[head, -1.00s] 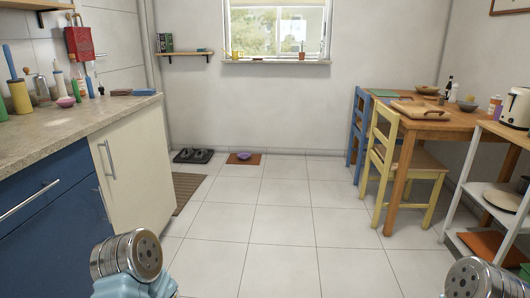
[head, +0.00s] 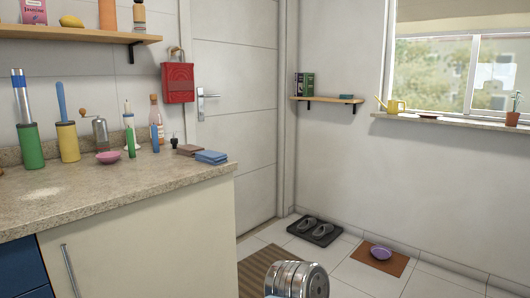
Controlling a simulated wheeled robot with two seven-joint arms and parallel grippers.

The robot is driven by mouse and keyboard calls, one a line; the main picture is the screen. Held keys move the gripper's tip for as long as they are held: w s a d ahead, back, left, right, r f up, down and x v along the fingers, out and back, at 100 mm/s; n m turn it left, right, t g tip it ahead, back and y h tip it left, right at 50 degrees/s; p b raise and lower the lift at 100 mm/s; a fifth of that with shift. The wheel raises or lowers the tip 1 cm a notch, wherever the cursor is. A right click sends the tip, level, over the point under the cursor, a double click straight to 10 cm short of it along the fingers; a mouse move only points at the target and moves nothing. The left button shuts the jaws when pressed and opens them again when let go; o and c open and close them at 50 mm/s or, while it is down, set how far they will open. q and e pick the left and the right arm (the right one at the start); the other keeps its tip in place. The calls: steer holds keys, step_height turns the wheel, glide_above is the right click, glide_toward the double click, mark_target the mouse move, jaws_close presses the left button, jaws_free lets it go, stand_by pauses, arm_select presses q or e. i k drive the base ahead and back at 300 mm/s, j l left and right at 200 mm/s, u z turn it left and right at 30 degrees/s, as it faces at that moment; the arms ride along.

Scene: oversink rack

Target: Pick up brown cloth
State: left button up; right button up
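The brown cloth (head: 188,150) lies folded on the countertop (head: 150,186), near its right end. A folded blue cloth (head: 211,157) lies just to its right and a little nearer to me, close to or touching it. A part of my own arm shows at the bottom edge of the head view, low beside the counter. Neither of my grippers' fingers is in view.
Left of the cloths stand a small dark-topped bottle (head: 173,141), a pink bowl (head: 108,157), a pepper mill (head: 100,133) and several utensil holders. A shelf (head: 80,37) hangs above. A purple bowl (head: 381,253) sits on a floor mat.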

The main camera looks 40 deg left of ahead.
mark_target(189, 150)
steer(key=i+l+u, duration=0.1)
steer(key=i+u, duration=0.15)
steer(key=i, duration=0.3)
steer(key=i+l+u, duration=0.15)
steer(key=i+u, duration=0.15)
steer(key=i, duration=0.2)
steer(key=i+l+u, duration=0.25)
steer(key=i, duration=0.25)
steer(key=l, duration=0.1)
